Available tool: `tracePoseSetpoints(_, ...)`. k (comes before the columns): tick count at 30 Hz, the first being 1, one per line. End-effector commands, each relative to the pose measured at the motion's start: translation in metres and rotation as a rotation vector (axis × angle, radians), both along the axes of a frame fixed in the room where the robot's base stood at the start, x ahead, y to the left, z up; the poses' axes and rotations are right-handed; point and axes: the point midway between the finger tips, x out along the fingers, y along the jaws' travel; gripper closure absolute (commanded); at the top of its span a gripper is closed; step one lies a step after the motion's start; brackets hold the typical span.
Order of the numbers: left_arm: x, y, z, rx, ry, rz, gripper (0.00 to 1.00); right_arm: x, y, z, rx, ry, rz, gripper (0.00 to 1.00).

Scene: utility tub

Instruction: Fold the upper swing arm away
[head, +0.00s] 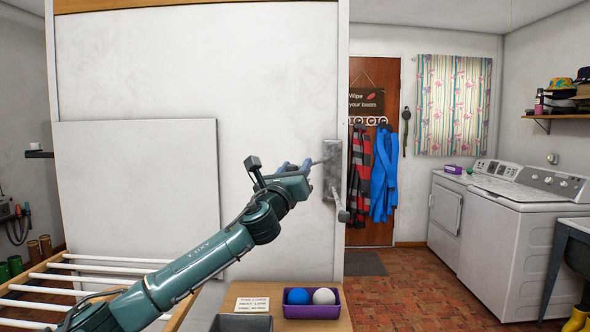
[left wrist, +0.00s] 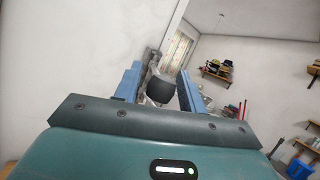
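A grey metal bracket (head: 332,170) is fixed near the right edge of the white wall panel. An upper swing arm (head: 319,161) sticks out from it towards my left gripper (head: 298,168). A lower arm with a rounded end (head: 342,212) hangs out below and to the right. In the left wrist view, the two blue fingers of my left gripper (left wrist: 160,88) stand apart on either side of a dark rounded arm end (left wrist: 162,88). A gap shows on the left; I cannot tell whether the right finger touches it. My right gripper is not in view.
A slatted rack (head: 100,268) is at the lower left. A small wooden table below holds a purple tray (head: 312,311) with two balls, a grey bin (head: 241,323) and a card (head: 252,304). Coats (head: 384,175) hang on the door behind. Washing machines (head: 520,220) stand at the right.

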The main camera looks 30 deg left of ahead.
Motion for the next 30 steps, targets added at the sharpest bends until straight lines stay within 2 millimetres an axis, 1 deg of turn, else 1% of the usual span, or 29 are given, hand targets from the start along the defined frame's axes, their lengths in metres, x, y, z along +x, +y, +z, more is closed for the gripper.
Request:
tracePoseSetpoints(1,0.000,0.000,0.000,0.000,0.000,0.000,0.64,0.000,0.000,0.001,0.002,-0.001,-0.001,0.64)
tracePoseSetpoints(2,0.000,0.000,0.000,0.000,0.000,0.000,0.66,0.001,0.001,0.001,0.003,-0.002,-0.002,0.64)
tracePoseSetpoints(14,0.000,0.000,0.000,0.000,0.000,0.001,0.99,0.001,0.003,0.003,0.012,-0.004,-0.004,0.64)
tracePoseSetpoints(24,0.000,0.001,0.000,0.000,0.001,-0.002,1.00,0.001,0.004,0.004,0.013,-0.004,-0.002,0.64)
tracePoseSetpoints(30,-0.002,0.011,0.000,0.000,0.002,-0.043,1.00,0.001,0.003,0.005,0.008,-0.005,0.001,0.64)
